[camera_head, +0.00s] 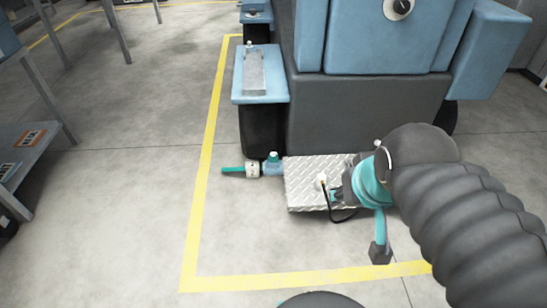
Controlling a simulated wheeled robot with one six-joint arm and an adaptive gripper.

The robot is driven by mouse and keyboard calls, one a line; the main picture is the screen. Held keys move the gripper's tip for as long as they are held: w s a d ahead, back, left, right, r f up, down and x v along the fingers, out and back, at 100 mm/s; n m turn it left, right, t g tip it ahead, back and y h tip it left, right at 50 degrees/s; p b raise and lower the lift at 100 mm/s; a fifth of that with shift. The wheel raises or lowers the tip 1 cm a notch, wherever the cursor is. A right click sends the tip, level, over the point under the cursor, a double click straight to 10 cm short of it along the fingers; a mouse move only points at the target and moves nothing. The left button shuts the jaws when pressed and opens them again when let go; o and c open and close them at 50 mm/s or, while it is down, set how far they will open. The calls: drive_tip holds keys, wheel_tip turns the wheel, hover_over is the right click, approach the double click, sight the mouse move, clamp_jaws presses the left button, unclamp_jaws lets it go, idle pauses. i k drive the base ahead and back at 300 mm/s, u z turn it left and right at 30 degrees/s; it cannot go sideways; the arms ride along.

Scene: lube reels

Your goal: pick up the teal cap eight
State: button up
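A small teal cap (273,156) stands on top of a blue-grey fitting (270,169) on the floor, by the left edge of a metal tread plate. I cannot read any number on it, so I cannot tell whether it is cap eight. A teal rod (232,169) with a pale collar (252,169) lies to its left, in line with the fitting. My gripper (334,191) is over the tread plate, to the right of the cap and apart from it. Its fingers are small and partly hidden by my wrist. A small pale tip (322,179) shows beside them; I cannot tell whether it is held.
The tread plate (305,178) lies at the foot of a large blue and dark grey machine (365,112). A blue step (262,89) juts out above the cap area. Yellow floor lines (207,160) surround it. The floor to the left is clear up to a grey table (32,150).

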sight(272, 155)
drive_tip(key=z, duration=1.15)
drive_tip(key=i, duration=0.7)
drive_tip(key=u, duration=2.8)
